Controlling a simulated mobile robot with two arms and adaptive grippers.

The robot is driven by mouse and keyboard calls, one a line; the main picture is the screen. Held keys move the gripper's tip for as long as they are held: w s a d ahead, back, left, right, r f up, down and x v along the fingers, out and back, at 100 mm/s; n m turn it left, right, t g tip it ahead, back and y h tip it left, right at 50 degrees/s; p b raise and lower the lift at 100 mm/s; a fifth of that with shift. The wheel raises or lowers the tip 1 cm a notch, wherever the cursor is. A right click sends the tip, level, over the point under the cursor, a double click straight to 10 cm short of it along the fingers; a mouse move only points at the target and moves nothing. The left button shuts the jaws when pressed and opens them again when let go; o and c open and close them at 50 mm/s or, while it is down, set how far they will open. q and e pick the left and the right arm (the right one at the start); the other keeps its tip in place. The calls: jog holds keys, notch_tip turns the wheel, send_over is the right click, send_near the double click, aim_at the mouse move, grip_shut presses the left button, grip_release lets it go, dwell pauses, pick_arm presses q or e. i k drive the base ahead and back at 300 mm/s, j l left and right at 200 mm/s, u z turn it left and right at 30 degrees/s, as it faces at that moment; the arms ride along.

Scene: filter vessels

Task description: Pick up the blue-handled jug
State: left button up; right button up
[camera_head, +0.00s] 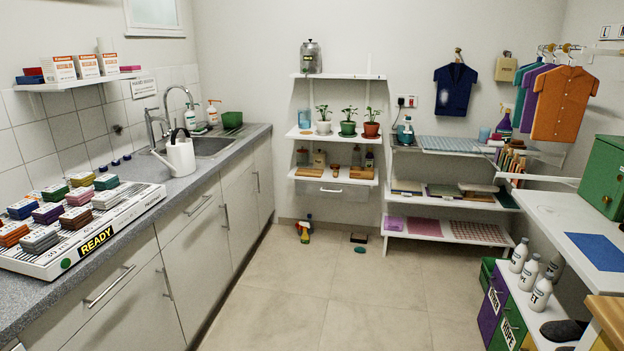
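I cannot clearly make out a blue-handled jug. A bluish vessel with a dark top (405,131), perhaps a jug, stands at the left end of the glass-like upper shelf on the back wall; it is too small to tell its handle. A pale blue see-through container (305,118) stands on the middle shelf left of the potted plants. A white can with a spout and a dark handle (180,156) stands upright on the left counter in front of the sink. Neither of my grippers is in view.
The grey counter (100,248) runs along the left, with a white tray (112,218) of several coloured stacks. A white worktop (560,222) and low cabinets with white bottles (519,255) line the right. The tiled floor (330,290) between is mostly clear; a spray bottle (305,231) stands at its back.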

aim_at(304, 114)
jog(key=i, duration=2.35)
